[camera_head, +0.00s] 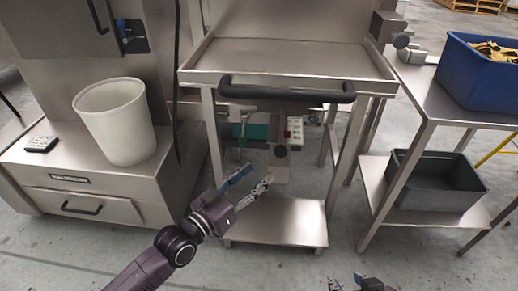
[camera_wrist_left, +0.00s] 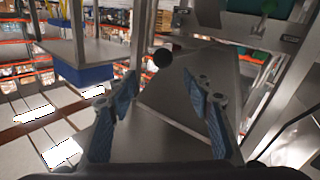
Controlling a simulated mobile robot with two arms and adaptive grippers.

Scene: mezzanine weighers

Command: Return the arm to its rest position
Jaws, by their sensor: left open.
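My left arm reaches in from the bottom left in the head view. Its left gripper (camera_head: 257,180) is in front of the steel cart, above the cart's lower shelf (camera_head: 275,222). The left wrist view shows the same gripper (camera_wrist_left: 150,92) with its two blue-padded fingers spread wide and nothing between them. My right gripper (camera_head: 362,285) shows only in part at the bottom edge of the head view; its fingers are too cut off to tell whether they are open.
The steel cart (camera_head: 290,58) has a black handle (camera_head: 287,91) above the left gripper. A white bin (camera_head: 116,122) stands on the machine base at left. At right, a table holds a blue crate (camera_head: 480,85), with a grey crate (camera_head: 436,187) below. Floor at the front is clear.

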